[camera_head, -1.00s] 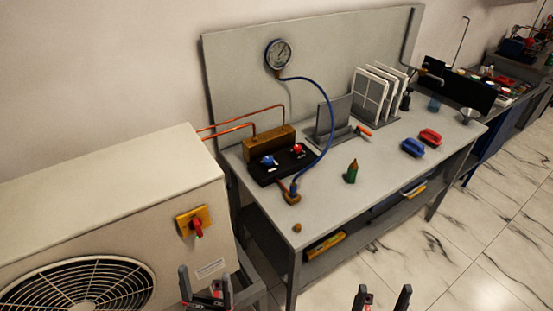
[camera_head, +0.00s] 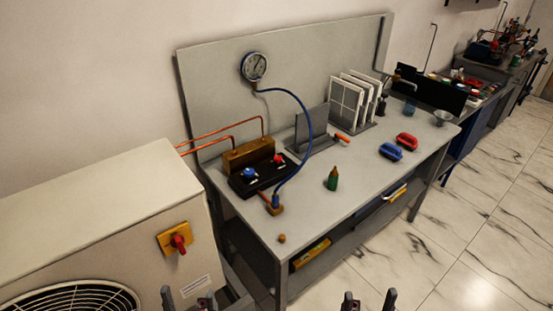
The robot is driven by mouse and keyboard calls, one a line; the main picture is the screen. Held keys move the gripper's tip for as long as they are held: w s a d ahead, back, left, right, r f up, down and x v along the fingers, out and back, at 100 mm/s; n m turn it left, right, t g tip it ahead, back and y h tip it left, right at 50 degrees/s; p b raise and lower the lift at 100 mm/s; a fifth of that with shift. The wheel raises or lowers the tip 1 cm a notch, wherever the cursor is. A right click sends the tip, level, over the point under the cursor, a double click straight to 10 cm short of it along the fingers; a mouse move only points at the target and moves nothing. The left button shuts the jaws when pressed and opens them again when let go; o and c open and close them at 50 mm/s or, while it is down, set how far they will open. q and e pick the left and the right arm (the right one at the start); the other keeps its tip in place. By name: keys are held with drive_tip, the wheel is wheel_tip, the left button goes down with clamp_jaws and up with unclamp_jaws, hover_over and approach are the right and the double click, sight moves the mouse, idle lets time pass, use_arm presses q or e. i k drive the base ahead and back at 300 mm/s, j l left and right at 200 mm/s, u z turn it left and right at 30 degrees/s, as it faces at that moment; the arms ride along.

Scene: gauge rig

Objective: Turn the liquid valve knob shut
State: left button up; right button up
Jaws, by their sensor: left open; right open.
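Two valve knobs stand on a black base (camera_head: 243,188) in front of a brass block (camera_head: 248,155) at the left of the workbench. One knob is blue (camera_head: 249,173) and one is red (camera_head: 278,158). I cannot tell from these frames which is the liquid valve knob or how far either is turned. My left gripper (camera_head: 187,296) is open and empty at the bottom edge, low in front of the outdoor unit. My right gripper (camera_head: 368,301) is open and empty at the bottom edge, over the floor. Both are well apart from the knobs.
A blue hose (camera_head: 309,135) arches from the gauge (camera_head: 254,67) to a brass fitting (camera_head: 276,209). A green bottle (camera_head: 332,179) stands on the workbench (camera_head: 345,210). The outdoor unit (camera_head: 90,220) with a red switch stands left. Floor in front is clear.

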sight(278, 158)
drive_tip(key=i+l+u, duration=0.1)
drive_tip(key=l, duration=0.3)
drive_tip(key=i+l+u, duration=0.15)
drive_tip(key=l, duration=0.25)
drive_tip(key=i+l+u, duration=0.1)
drive_tip(key=i+l, duration=0.15)
drive_tip(key=l, duration=0.2)
drive_tip(key=i+l+u, duration=0.1)
drive_tip(key=l, duration=0.35)
drive_tip(key=i+l+u, duration=0.15)
drive_tip(key=l, duration=0.3)
drive_tip(key=i+l+u, duration=0.15)
drive_tip(key=i+l, duration=0.35)
